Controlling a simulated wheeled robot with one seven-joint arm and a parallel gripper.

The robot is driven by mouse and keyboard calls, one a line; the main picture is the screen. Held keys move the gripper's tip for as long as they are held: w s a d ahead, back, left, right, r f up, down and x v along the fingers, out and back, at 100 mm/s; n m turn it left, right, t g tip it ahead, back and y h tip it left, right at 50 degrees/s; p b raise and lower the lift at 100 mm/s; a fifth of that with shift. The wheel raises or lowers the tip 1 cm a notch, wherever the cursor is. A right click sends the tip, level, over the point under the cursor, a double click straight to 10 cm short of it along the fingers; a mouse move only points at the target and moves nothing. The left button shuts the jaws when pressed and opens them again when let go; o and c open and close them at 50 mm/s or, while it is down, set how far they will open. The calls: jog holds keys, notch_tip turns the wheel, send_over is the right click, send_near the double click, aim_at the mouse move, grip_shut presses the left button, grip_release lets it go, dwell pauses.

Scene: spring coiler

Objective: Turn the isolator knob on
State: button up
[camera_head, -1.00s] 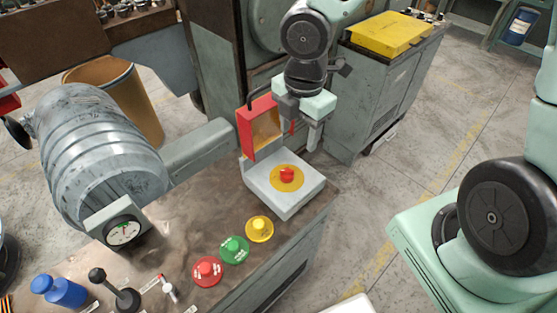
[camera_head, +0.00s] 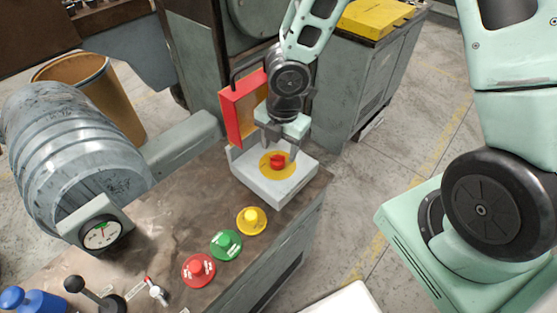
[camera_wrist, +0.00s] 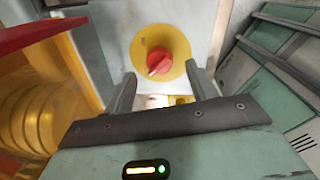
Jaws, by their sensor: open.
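The red isolator knob (camera_head: 277,161) sits on a yellow disc (camera_head: 268,172) on top of a light grey box (camera_head: 272,190). In the wrist view the knob (camera_wrist: 160,63) shows a white pointer mark toward its lower left. My gripper (camera_head: 278,152) is over the box, with its fingers apart at the knob's far side in the head view. In the wrist view the gripper (camera_wrist: 163,82) has one finger to each side, with the knob just beyond the fingertips and roughly between them. I cannot tell whether a finger touches it.
A red hinged cover (camera_head: 241,108) stands open at the box's back left, close to my gripper. Yellow (camera_head: 251,220), green (camera_head: 226,243) and red (camera_head: 198,270) buttons lie on the bench in front. A lever (camera_head: 92,293) stands at lower left.

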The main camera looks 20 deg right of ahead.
aim_at(279, 157)
jog(key=shift+w+f+b, duration=0.15)
jog(key=shift+f+b, duration=0.4)
jog(key=shift+f, duration=1.4)
jog(key=c, duration=1)
